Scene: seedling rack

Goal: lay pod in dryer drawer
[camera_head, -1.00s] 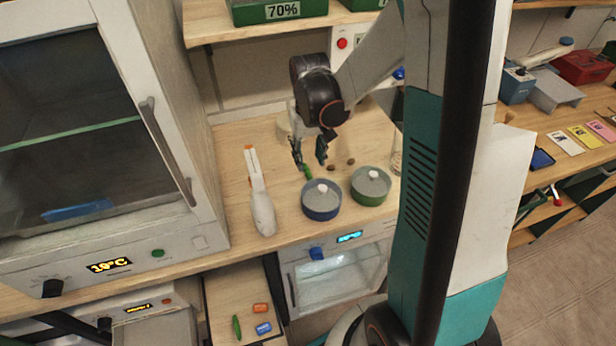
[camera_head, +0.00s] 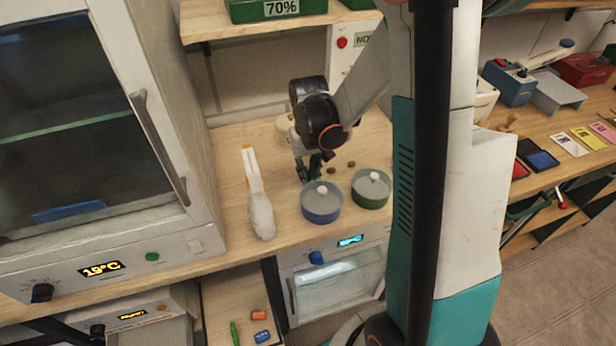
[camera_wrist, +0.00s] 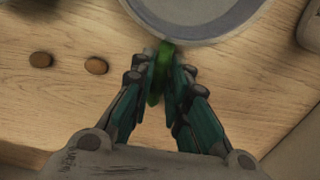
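A small green pod (camera_wrist: 157,82) lies on the wooden worktop in the wrist view, against the blue pot's near side. My gripper (camera_wrist: 165,72) has its two fingertips drawn together with the pod between them, and they appear to touch it on both sides. In the head view my gripper (camera_head: 309,170) is low over the worktop behind the blue pot, and the pod is mostly hidden there. A grey drawer-like box (camera_head: 160,333) sticks out below a small display unit (camera_head: 130,312) at the lower left. I cannot tell for certain that it is the dryer drawer.
A lidded blue pot (camera_head: 321,206) and a green pot (camera_head: 371,190) stand close to my gripper. Two brown seeds (camera_wrist: 68,62) lie nearby. A large cabinet (camera_head: 100,250) fills the left; a wooden surface (camera_head: 222,290) below holds small items.

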